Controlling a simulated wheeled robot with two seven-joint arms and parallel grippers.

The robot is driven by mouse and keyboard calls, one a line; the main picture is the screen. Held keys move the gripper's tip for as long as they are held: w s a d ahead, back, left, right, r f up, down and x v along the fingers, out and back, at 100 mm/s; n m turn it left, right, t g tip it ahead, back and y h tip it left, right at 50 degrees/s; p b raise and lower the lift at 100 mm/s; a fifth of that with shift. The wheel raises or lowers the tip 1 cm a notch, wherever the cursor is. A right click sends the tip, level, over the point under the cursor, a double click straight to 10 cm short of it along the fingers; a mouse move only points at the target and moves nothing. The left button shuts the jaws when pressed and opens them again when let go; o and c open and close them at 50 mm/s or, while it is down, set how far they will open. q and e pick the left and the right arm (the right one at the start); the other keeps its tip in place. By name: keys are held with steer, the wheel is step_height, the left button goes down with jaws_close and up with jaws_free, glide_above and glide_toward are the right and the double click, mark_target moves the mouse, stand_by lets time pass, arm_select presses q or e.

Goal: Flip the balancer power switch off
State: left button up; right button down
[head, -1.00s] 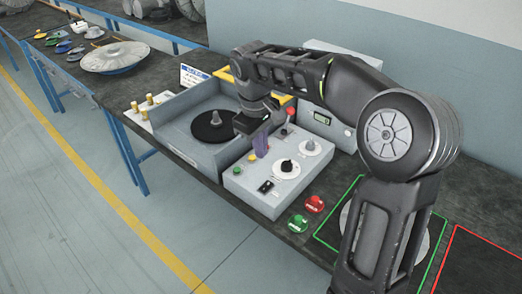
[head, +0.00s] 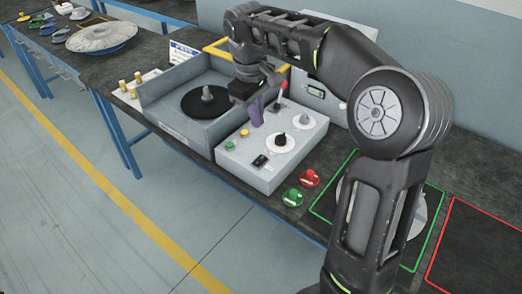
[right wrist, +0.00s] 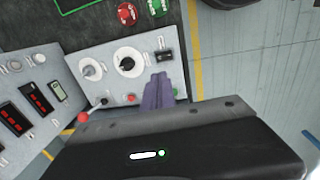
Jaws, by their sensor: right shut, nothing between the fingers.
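The balancer's grey control box (head: 285,150) stands on the dark bench. A small black rocker switch (head: 260,160) sits on its sloped top near the front edge; it also shows in the right wrist view (right wrist: 164,57). Which way the rocker is tipped is too small to tell. My right gripper (head: 256,120) has purple fingers, shut and empty, above the back left of the box top. In the right wrist view its fingers (right wrist: 158,92) point toward the switch, apart from it in the picture. My left gripper is not in view.
The box also has a red-ball lever (head: 284,84), a black knob (head: 280,139), a white dial (head: 303,122) and a green button (head: 229,145). The balancer tub with a black disc (head: 206,102) stands left. Red (head: 309,178) and green (head: 292,197) round pieces lie right of the box.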

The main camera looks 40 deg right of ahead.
mark_target(262, 158)
steer(key=f, duration=0.4)
steer(key=d+f, duration=0.1)
steer(key=f, duration=0.3)
steer(key=f+p, duration=0.1)
steer(key=f, duration=0.4)
steer(key=shift+w+d+f, duration=0.1)
steer(key=shift+w+d, duration=0.15)
steer(key=shift+d, duration=0.05)
steer(key=shift+d+f, duration=0.1)
steer(key=shift+f, duration=0.35)
steer(key=shift+s+r, duration=0.1)
steer(key=shift+r, duration=0.05)
